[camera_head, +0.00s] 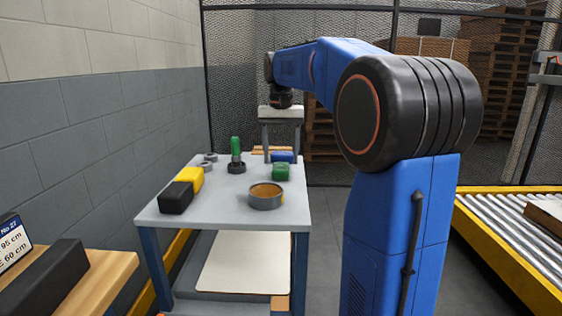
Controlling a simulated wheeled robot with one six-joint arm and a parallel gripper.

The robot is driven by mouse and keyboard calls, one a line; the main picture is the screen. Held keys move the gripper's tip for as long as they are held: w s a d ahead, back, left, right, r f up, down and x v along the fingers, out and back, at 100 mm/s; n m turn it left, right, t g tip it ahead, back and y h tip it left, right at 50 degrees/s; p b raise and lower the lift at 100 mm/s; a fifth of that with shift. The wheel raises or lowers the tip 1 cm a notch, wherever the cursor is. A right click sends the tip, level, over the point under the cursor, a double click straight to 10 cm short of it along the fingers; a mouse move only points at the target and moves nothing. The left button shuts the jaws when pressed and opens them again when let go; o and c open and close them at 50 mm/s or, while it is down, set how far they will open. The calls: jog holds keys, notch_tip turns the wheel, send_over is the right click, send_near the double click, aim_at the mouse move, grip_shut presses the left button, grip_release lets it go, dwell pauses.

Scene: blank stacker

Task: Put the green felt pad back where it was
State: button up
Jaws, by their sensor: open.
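No flat green pad can be made out for certain. A small dark green block (281,172) lies on the right side of the grey table (222,208); I cannot tell if it is felt. A green upright cylinder (235,147) stands farther left, at a dark ring-shaped base (236,168). My gripper (281,153) points down over the table's far right part, its two fingers apart with nothing seen between them above the table. In the picture its fingertips come down near a blue block (283,156), just behind the green block; whether they touch anything is unclear.
A round grey tin with a brown top (266,196) stands in front of the green block. A yellow block (189,180), a black block (176,198) and small grey rings (209,158) lie left. A wooden strip (262,150) lies at the back. A roller conveyor (520,240) is at right.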

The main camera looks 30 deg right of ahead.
aim_at(281, 167)
notch_tip(281, 167, up, 10)
dwell(0.4)
jog(key=shift+f, duration=0.1)
